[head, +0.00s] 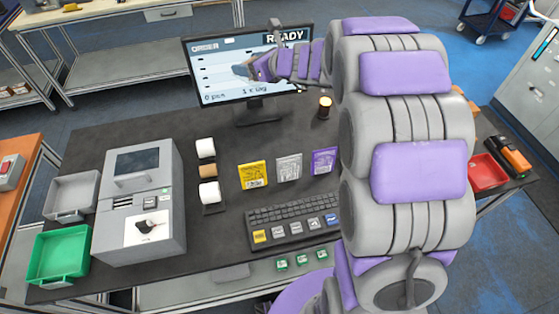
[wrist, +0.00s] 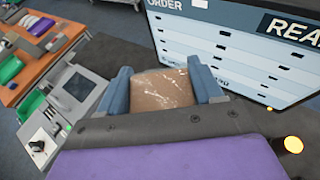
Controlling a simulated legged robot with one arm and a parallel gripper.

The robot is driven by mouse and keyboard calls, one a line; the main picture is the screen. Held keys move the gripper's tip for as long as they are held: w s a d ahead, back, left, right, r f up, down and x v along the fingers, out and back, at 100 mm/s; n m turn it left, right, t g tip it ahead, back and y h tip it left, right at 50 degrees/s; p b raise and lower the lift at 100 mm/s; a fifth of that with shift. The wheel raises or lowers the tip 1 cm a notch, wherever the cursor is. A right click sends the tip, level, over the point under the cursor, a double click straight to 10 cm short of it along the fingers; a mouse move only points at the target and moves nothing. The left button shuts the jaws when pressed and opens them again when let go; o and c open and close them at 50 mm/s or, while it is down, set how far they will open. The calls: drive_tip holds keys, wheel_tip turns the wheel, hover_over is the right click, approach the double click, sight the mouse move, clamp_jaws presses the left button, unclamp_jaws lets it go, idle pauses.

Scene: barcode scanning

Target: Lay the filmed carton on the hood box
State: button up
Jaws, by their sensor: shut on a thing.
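The filmed carton (wrist: 162,90) is brown with shiny wrap and shows in the wrist view between the two blue-grey fingers of my gripper (wrist: 162,86). The gripper is shut on it. In the head view my gripper (head: 246,70) is raised in front of the monitor, and the carton cannot be made out there. A grey box-shaped machine (head: 165,200) with a dark screen stands on the left of the table, apart from my gripper; it also shows in the wrist view (wrist: 75,100). I cannot tell whether it is the hood box.
The monitor (head: 225,90) stands at the table's back. A green tray (head: 60,255) and a grey tray (head: 72,195) are left of the machine. Rolls (head: 207,170), coloured cards (head: 252,174) and a keyboard (head: 290,213) occupy the middle. A lit amber lamp (head: 325,107) stands near the monitor.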

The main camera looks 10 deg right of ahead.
drive_tip(key=w+a+n+g+y, duration=0.2)
drive_tip(key=a+n+g+y, duration=0.1)
drive_tip(key=n, duration=0.1)
drive_tip(key=n+g+y+p, duration=0.2)
drive_tip(key=n+g+y, duration=0.1)
drive_tip(key=n+g, duration=0.55)
hover_over(275, 164)
wheel_tip(275, 164, down, 18)
drive_tip(key=r, duration=0.1)
drive_tip(key=shift+f+m+g, duration=0.25)
drive_tip(key=shift+m, duration=0.1)
drive_tip(key=shift+f, duration=0.1)
wheel_tip(275, 164, down, 17)
drive_tip(key=b, duration=0.2)
drive_tip(key=shift+f+b, duration=0.2)
drive_tip(key=shift+b, duration=0.2)
drive_tip(key=shift+w+f, duration=0.1)
drive_tip(key=shift+f, duration=0.1)
drive_tip(key=shift+f, duration=0.2)
